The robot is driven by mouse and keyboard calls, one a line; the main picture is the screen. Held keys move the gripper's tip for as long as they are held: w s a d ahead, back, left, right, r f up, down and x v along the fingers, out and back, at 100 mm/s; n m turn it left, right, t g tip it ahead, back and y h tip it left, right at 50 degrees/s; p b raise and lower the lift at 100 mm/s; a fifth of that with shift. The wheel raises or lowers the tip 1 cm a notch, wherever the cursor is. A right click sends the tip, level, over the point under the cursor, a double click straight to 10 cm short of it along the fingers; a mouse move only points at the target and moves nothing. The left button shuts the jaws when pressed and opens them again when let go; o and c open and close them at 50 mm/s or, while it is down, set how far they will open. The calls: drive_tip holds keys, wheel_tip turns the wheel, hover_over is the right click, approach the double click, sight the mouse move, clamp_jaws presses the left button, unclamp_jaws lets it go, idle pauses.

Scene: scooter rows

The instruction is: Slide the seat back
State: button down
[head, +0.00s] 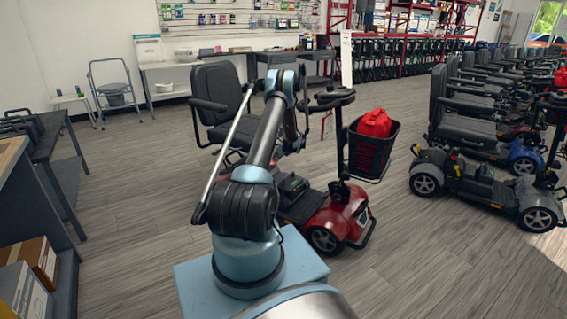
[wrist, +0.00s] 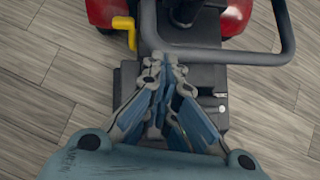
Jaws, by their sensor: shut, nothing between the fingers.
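The black padded seat (head: 216,84) stands on the red scooter (head: 338,217) in the head view, its backrest upright and an armrest on its left. My arm crosses in front of the seat and hides part of its base. My gripper (wrist: 165,62) is shut and empty in the wrist view, its fingertips over a dark box-like part of the scooter. A curved dark bar (wrist: 272,55) passes just beyond the fingertips; I cannot tell whether they touch it. A yellow lever (wrist: 125,28) and red bodywork (wrist: 236,14) show beyond. I cannot make out the fingers in the head view.
A black basket (head: 371,151) with a red bag (head: 375,123) hangs at the scooter's front. A dark table (head: 50,140) stands at the left. Wood-look floor is clear around the red scooter.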

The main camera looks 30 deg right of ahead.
idle(0.4)
drive_tip(key=s+d+r, duration=0.2)
drive_tip(key=s, duration=0.5)
drive_tip(key=s+d+r, duration=0.1)
drive_tip(key=s+d, duration=0.1)
drive_tip(key=s, duration=0.5)
drive_tip(key=shift+s+d+r, duration=0.2)
drive_tip(key=shift+d+r, duration=0.1)
drive_tip(key=shift+r, duration=0.1)
drive_tip(key=shift+s, duration=0.1)
